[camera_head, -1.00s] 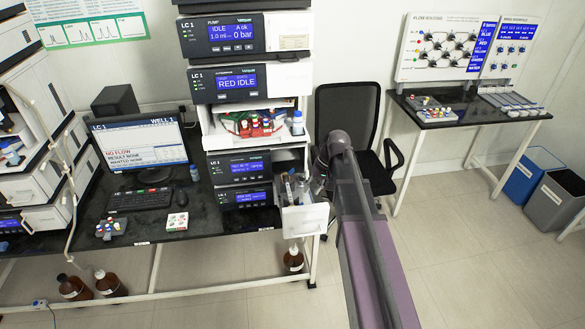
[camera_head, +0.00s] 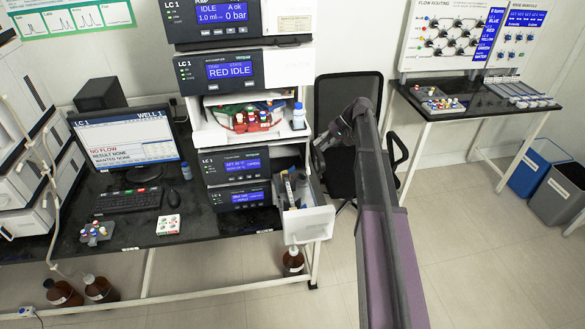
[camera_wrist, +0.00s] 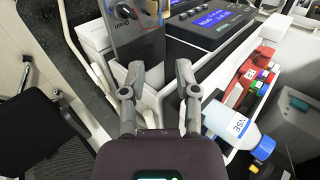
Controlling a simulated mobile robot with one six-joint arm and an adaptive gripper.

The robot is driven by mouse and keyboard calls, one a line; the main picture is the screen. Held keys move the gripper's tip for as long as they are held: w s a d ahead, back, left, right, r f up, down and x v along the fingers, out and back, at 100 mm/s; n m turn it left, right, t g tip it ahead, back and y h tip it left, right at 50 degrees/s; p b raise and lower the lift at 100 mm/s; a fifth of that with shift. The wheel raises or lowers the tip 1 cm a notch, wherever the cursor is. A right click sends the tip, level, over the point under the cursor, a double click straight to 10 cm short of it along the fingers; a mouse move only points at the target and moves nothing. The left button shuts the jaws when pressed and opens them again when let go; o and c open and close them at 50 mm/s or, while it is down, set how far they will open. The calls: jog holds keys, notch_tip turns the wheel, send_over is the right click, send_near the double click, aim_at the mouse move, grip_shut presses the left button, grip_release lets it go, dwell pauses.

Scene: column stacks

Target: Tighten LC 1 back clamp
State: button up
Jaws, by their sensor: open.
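The LC 1 stack (camera_head: 233,70) stands at the right part of the dark bench, with screens reading IDLE and RED IDLE. Low on its right side a white drawer (camera_head: 307,224) is pulled open, holding small upright dark and pale parts (camera_head: 294,189). I cannot tell which of these is the back clamp. My gripper, at the end of my arm, hangs right of and above the drawer. In the wrist view my gripper (camera_wrist: 158,76) is open, with nothing held between its fingers. A dark panel with a knob (camera_wrist: 124,12) shows beyond the fingertips.
A blue-capped bottle (camera_head: 298,117) stands on the stack's vial shelf; it also shows close right of my gripper in the wrist view (camera_wrist: 231,124). A black chair (camera_head: 345,105) stands behind my arm. A side table (camera_head: 480,108) and two bins stand right.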

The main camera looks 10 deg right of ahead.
jog(key=shift+a+f, duration=0.1)
jog(key=b, duration=0.8)
send_near(289, 174)
jog(key=x, duration=0.4)
jog(key=shift+w+a+f, duration=0.1)
jog(key=shift+w+f, duration=0.2)
jog(key=shift+f, duration=0.05)
jog(key=shift+b+x, duration=0.85)
jog(key=shift+x, duration=0.25)
jog(key=shift+a+r, duration=0.1)
grip_shut()
